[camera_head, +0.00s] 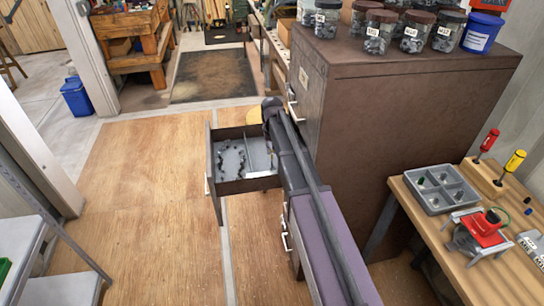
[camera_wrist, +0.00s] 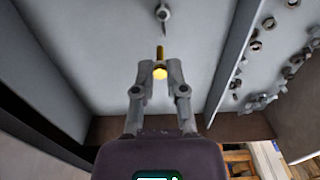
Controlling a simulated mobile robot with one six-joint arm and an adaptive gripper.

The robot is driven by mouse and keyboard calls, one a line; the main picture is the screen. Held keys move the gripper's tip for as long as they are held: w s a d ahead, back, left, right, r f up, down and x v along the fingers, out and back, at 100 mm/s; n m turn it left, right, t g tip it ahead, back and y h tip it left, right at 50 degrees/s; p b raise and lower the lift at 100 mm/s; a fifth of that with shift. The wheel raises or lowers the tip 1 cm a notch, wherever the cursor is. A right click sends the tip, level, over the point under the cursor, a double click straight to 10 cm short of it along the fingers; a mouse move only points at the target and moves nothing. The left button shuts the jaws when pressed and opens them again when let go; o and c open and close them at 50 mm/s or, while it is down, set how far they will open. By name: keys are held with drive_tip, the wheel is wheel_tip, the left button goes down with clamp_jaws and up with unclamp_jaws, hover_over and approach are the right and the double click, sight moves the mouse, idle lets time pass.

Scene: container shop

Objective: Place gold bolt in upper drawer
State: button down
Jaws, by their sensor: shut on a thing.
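The gold bolt (camera_wrist: 160,53) is held between the fingertips of my gripper (camera_wrist: 160,72), head towards the wrist camera and shank pointing away. My gripper is shut on it. In the wrist view the bolt is over a grey drawer compartment, and a grey bolt or similar part (camera_wrist: 163,13) lies in that compartment. The open drawer (camera_head: 213,170) juts out from the brown cabinet in the head view. My arm reaches over its right side and hides my fingertips and the gold bolt there.
A divider (camera_wrist: 232,62) separates this compartment from one with several nuts. The brown cabinet (camera_head: 400,130) stands right of my arm, with jars (camera_head: 375,32) on top. A workbench (camera_head: 415,205) at right holds a parts tray (camera_head: 440,187). The floor left of the drawer is clear.

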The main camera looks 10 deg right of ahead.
sight(272, 151)
drive_tip(key=shift+f+b, duration=0.9)
drive_tip(key=shift+f, duration=0.3)
drive_tip(key=shift+f, duration=0.2)
drive_tip(key=c, duration=0.7)
unclamp_jaws()
drive_tip(key=shift+d, duration=0.1)
drive_tip(key=shift+r, duration=0.2)
wheel_tip(272, 151, up, 12)
drive_tip(key=p, duration=1.2)
drive_tip(key=s, duration=2.5)
drive_tip(key=shift+s, duration=0.15)
